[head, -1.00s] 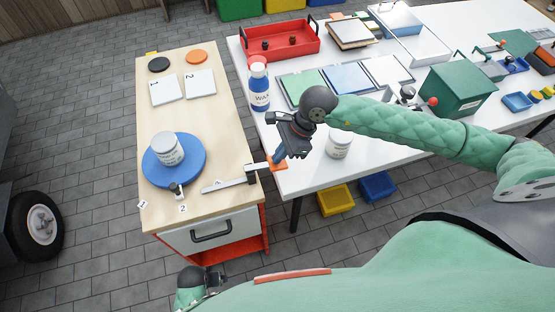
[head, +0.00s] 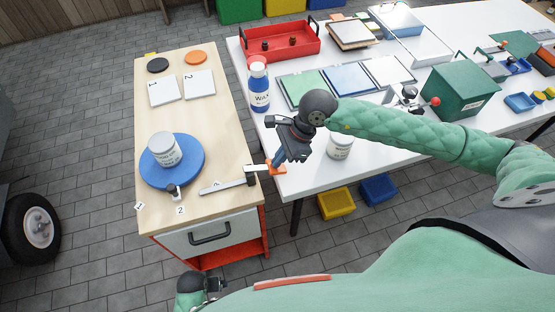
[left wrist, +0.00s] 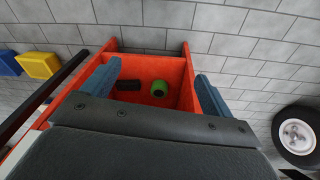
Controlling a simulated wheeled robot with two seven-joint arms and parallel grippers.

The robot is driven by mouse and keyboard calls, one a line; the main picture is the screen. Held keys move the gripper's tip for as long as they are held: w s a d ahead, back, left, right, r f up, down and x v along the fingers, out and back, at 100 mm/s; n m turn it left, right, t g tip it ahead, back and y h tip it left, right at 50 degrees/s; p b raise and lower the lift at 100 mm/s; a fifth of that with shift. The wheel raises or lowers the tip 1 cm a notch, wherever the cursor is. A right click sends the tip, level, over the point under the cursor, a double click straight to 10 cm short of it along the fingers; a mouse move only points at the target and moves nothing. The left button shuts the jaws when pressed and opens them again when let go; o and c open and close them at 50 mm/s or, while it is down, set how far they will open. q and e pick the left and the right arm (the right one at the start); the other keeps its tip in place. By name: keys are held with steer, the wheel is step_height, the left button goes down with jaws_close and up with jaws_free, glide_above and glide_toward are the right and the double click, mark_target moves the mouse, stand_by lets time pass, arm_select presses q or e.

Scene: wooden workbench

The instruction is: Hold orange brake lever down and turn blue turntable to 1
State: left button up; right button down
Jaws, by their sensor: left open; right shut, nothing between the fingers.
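The blue turntable (head: 196,172) lies on the wooden bench and carries a white jar (head: 163,150). Its small knob (head: 174,193) at the front edge is nearer the label 2 (head: 180,210) than the label 1 (head: 139,205). The brake lever is a grey bar (head: 225,187) with an orange end (head: 278,170) past the bench's right edge. My right gripper (head: 277,162) is shut with its blue fingertips at the orange end; exact contact is hard to tell. My left gripper (head: 216,283) is low in front of the bench; the left wrist view (left wrist: 155,85) shows it open and empty.
A white drawer front with a black handle (head: 210,233) is below the bench top. The left wrist view shows a red cabinet (left wrist: 150,65) with a green item inside. A white table (head: 310,180) with a blue bottle (head: 259,88) and a white jar (head: 340,146) stands right.

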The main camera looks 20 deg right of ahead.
arm_select(q)
steer(key=shift+f, duration=0.25)
steer(key=shift+c, duration=0.5)
steer(key=c, duration=0.9)
steer(key=w+a+r+n+t+h, duration=0.1)
steer(key=a+r+n+t+h, duration=0.2)
steer(key=r+n, duration=0.65)
steer(key=w+a+r+n+t+h, duration=0.15)
steer(key=r+n+h, duration=0.45)
steer(key=r, duration=0.7)
steer(key=a+r+n+t+h, duration=0.2)
steer(key=r+n+t+h, duration=0.1)
steer(key=r+n, duration=0.7)
steer(key=n+t, duration=0.4)
glide_toward(172, 189)
steer(key=shift+m, duration=0.25)
steer(key=x, duration=0.6)
steer(key=f+x, duration=0.1)
steer(key=x, duration=0.3)
steer(key=shift+w+a, duration=0.15)
steer(key=shift+w, duration=0.2)
